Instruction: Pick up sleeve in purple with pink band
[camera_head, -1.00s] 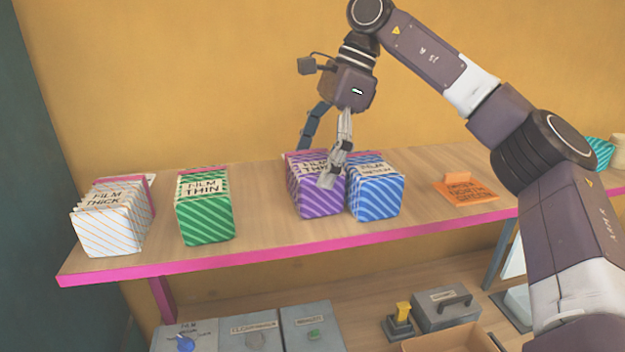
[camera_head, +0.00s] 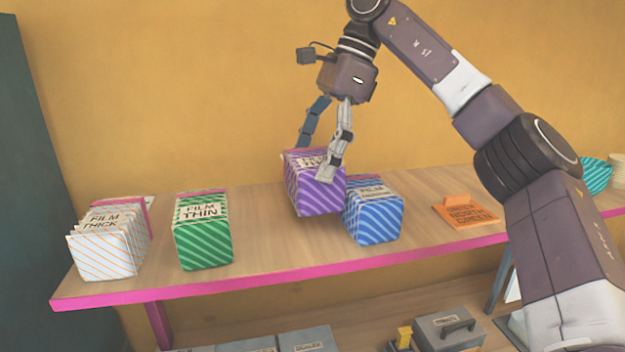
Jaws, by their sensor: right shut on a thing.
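The purple sleeve (camera_head: 313,190) has light diagonal stripes and a pink band along its top edge. My right gripper (camera_head: 318,163) is shut on it from above, with one pale finger on its near right side and a dark finger behind its far left. The sleeve appears lifted a little above the wooden shelf (camera_head: 275,240), with a shadow under it. It is close beside the blue striped sleeve (camera_head: 374,215); whether they touch I cannot tell. Its label is partly hidden by the finger. My left gripper is not in view.
A green "FILM THIN" sleeve (camera_head: 203,240) and a white "FILM THICK" pack (camera_head: 103,250) stand to the left on the shelf. An orange card (camera_head: 465,212) lies to the right. Grey boxes (camera_head: 450,327) sit on the lower shelf. Air above the shelf is free.

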